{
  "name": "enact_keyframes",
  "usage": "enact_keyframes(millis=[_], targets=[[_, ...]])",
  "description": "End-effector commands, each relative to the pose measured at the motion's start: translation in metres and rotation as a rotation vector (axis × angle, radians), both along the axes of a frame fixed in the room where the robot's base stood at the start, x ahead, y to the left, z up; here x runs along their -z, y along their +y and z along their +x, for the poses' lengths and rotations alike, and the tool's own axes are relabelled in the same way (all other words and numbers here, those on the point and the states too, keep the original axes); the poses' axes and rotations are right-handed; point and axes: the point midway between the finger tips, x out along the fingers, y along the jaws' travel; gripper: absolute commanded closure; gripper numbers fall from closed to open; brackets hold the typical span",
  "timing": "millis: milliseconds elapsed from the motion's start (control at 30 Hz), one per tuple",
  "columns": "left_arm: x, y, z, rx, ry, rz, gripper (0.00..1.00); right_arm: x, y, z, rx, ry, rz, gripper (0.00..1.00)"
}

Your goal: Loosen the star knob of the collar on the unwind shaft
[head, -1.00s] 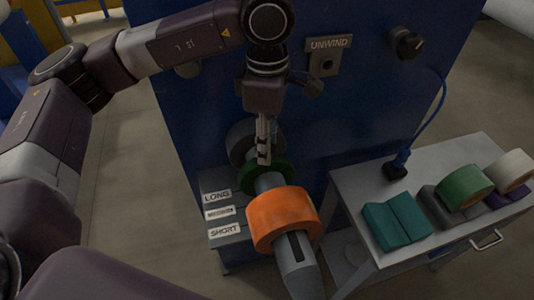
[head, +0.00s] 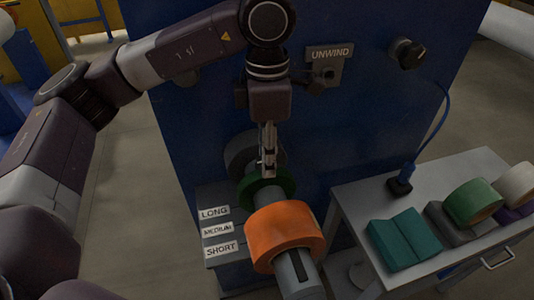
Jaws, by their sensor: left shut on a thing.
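The unwind shaft (head: 294,270) sticks out from the blue machine face toward me, with an orange roll (head: 283,232) around its front part. Behind the roll, a green ring (head: 281,190), which looks like the collar, sits around the shaft. A grey disc (head: 236,154) is further back at the machine. My left gripper (head: 268,168) points down from above, its fingertips at the top of the green ring. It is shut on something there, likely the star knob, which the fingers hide. My right gripper is not in view.
A step block with LONG, MEDIUM and SHORT labels (head: 217,231) stands left of the shaft. A grey cart (head: 355,197) on the right carries teal blocks (head: 404,240), a green roll (head: 472,203) and a blue-cabled device (head: 399,186). An UNWIND plate (head: 330,54) is on the blue panel.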

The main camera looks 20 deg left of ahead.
Motion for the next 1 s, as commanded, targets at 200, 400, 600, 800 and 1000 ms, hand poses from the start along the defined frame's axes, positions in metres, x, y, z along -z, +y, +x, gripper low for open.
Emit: enact_keyframes(millis=[200, 400, 600, 800, 1000], targets=[[-0.001, 0.0, 0.001, 0.0, -0.003, -0.002, 0.57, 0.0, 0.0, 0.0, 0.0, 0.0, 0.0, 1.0], [-0.001, 0.0, 0.0, 0.001, -0.002, -0.001, 0.5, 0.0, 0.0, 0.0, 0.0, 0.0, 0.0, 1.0], [-0.004, 0.0, 0.001, 0.001, -0.003, -0.001, 0.5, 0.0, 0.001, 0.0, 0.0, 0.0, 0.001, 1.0], [-0.034, -0.001, 0.001, 0.0, -0.006, -0.002, 0.5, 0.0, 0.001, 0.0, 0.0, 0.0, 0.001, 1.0], [-0.078, 0.0, 0.001, -0.001, -0.007, -0.001, 0.5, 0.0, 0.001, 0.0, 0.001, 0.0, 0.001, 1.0]])
